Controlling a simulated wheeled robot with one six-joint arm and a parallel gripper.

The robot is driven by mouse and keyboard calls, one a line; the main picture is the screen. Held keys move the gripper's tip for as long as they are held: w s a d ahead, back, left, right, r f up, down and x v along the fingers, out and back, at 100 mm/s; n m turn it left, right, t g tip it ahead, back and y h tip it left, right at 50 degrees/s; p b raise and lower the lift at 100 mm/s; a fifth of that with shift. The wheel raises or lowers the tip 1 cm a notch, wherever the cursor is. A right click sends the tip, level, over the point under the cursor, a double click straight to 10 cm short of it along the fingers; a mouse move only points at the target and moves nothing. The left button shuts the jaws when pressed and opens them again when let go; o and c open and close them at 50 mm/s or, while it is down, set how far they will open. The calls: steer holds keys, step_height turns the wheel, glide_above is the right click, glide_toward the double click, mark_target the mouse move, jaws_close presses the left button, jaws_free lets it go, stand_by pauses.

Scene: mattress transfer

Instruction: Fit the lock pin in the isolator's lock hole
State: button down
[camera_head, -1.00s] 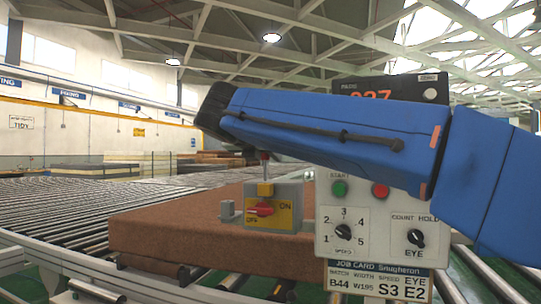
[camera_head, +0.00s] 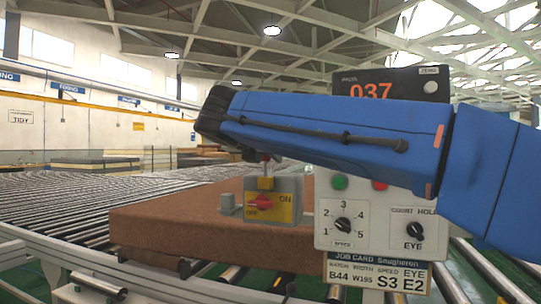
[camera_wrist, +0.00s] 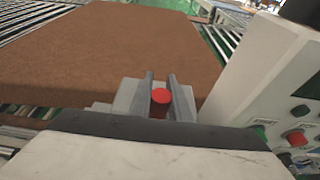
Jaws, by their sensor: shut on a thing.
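The isolator (camera_head: 285,204) is a grey box with a yellow ON/OFF plate and a red rotary handle, near the mattress edge. In the head view only a short part of the pin shows below the gripper. The lock hole is hidden, and I cannot tell whether the pin's tip is inside it.
A control panel (camera_head: 376,212) with knobs, buttons and a job card stands right of the isolator, partly covered by my arm. A brown mattress (camera_head: 160,228) lies on the roller conveyor (camera_head: 60,215) behind the isolator. A small grey post (camera_head: 227,203) is left of the isolator.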

mark_target(270, 175)
steer(key=shift+f, duration=1.5)
steer(key=shift+r, duration=0.1)
steer(key=shift+r, duration=2.3)
steer(key=shift+f, duration=2.4)
stand_by(0.6)
steer(key=c, duration=1.6)
jaws_free()
steer(key=shift+o, duration=0.2)
